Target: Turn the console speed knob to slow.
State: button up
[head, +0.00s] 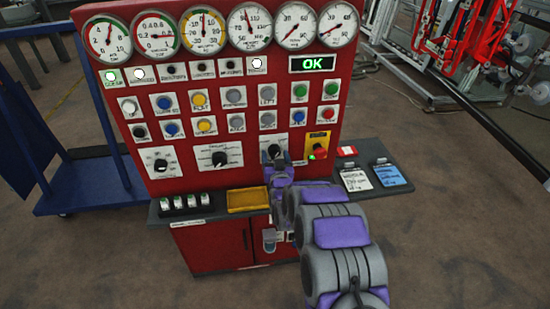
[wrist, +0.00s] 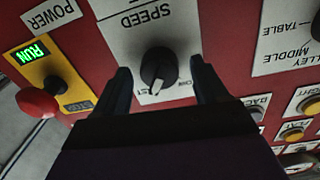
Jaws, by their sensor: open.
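The speed knob (wrist: 158,70) is black and round, on a white plate with an upside-down SPEED label in the wrist view. Its pale pointer aims down and slightly left in that view. Small words flank it below, partly hidden and too small to read surely. My gripper (wrist: 160,67) is open, with one dark finger on each side of the knob. Gaps show between the fingers and the knob. In the head view the knob (head: 273,150) shows just above my gripper (head: 277,164), partly covered by it.
The red console (head: 250,165) carries gauges, buttons and two other black knobs (head: 220,158) (head: 160,164) to the left. A yellow panel with a red button (head: 319,151) sits right of the speed knob. A shelf below holds a yellow tray (head: 248,200). A blue cart (head: 95,185) stands left.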

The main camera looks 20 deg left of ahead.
jog(key=shift+w+a, duration=0.1)
jog(key=shift+w, duration=0.1)
jog(key=shift+c, duration=0.2)
jog(key=c, duration=1)
